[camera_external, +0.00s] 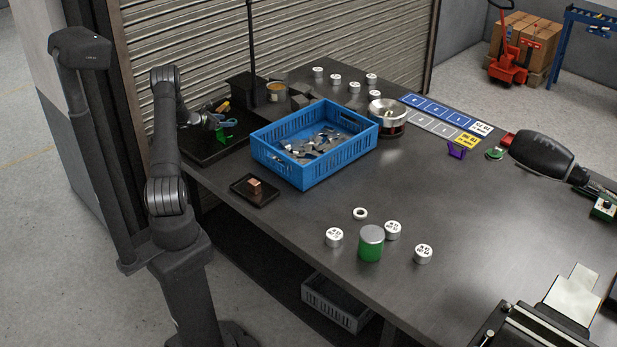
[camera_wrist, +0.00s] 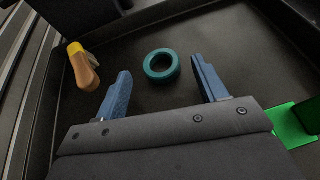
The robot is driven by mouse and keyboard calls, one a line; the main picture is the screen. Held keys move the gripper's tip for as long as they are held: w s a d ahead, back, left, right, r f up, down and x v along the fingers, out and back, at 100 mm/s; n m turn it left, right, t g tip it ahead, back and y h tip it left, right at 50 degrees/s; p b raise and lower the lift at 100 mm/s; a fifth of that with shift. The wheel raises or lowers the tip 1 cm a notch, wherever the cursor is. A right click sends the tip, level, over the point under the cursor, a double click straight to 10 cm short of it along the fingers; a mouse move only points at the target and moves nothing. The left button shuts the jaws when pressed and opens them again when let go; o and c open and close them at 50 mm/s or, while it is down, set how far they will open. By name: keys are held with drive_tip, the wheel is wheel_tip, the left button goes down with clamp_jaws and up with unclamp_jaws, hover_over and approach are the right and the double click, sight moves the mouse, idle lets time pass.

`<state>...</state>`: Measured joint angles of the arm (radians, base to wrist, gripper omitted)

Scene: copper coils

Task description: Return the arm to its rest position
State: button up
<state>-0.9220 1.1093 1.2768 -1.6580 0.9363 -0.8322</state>
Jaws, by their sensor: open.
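My arm stands at the left, bent over a black tray (camera_external: 205,152) at the table's far left corner. My gripper (camera_external: 222,121) is low over this tray, with its blue fingers apart. In the wrist view the gripper (camera_wrist: 161,70) is open and empty. A teal ring (camera_wrist: 161,66) lies on the tray beyond and between the fingertips; whether they touch it I cannot tell. An orange-and-yellow handled tool (camera_wrist: 84,70) lies left of the fingers. A green piece (camera_wrist: 294,125) is at the right, partly hidden by my gripper.
A blue crate (camera_external: 318,172) with metal pieces stands right of the tray. A dark post (camera_external: 251,50) rises behind my gripper. Labelled cylinders and a green-and-silver cylinder (camera_external: 370,244) stand nearer.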

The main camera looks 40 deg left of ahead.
drive_tip(key=shift+x, duration=1.1)
drive_tip(key=shift+w, duration=0.25)
wheel_tip(320, 180, up, 4)
drive_tip(key=shift+f, duration=0.1)
drive_tip(key=w+d+r, duration=0.2)
drive_tip(key=d+r, duration=1)
drive_tip(key=w+d+m+h, duration=0.1)
drive_tip(key=w+d, duration=0.3)
drive_tip(key=d, duration=0.8)
drive_tip(key=w+d+m+g+h, duration=0.1)
drive_tip(key=w+d, duration=0.3)
drive_tip(key=d, duration=0.8)
drive_tip(key=w+d+m+g+h, duration=0.1)
drive_tip(key=w+d+m+h, duration=0.2)
drive_tip(key=d, duration=0.9)
drive_tip(key=shift+w+d+h, duration=0.3)
drive_tip(key=shift+w+d, duration=0.05)
drive_tip(key=shift+w, duration=0.7)
